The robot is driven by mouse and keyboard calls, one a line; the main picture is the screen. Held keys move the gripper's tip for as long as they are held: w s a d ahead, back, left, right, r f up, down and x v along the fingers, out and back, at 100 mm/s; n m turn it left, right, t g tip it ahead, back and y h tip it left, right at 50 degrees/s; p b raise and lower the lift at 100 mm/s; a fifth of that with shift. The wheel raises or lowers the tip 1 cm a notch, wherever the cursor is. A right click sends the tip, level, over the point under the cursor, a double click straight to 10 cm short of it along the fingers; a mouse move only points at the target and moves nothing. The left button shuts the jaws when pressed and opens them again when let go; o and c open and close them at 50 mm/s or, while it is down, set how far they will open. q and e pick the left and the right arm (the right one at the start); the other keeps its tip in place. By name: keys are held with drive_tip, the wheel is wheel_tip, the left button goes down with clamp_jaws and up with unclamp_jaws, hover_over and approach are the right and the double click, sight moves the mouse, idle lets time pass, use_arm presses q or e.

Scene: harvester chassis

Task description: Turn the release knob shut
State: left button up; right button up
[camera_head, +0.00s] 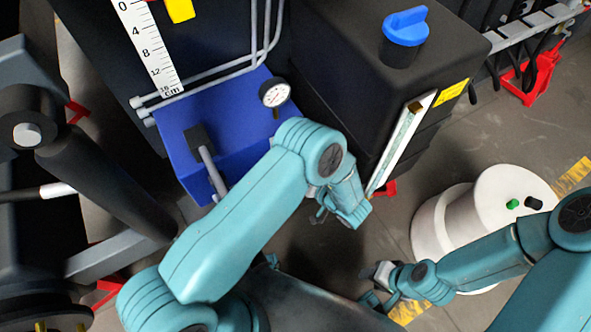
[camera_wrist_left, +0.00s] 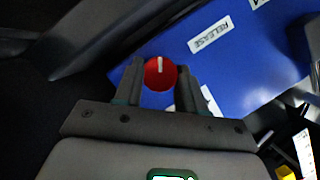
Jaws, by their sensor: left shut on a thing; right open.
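The red release knob (camera_wrist_left: 160,74) shows in the left wrist view, with a white line on its face pointing up in the picture. My left gripper (camera_wrist_left: 159,67) is shut on the knob, one finger on either side of it. A white label reading RELEASE (camera_wrist_left: 211,36) is on the blue block (camera_wrist_left: 250,62) just above and right of the knob. In the head view the blue block (camera_head: 172,118) shows, but the knob is hidden there and my left arm covers part of the block. My right gripper (camera_head: 376,284) is open and empty, low over the floor.
A round gauge (camera_head: 275,93) and a grey lever (camera_head: 211,171) with a black base are on the blue block. A black tank (camera_head: 350,75) with a blue cap (camera_head: 405,30) stands right of it. A white drum (camera_head: 510,190) is at right.

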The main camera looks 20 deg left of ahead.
idle(0.4)
use_arm(q)
drive_tip(key=o, duration=1.1)
drive_tip(key=shift+c, duration=0.2)
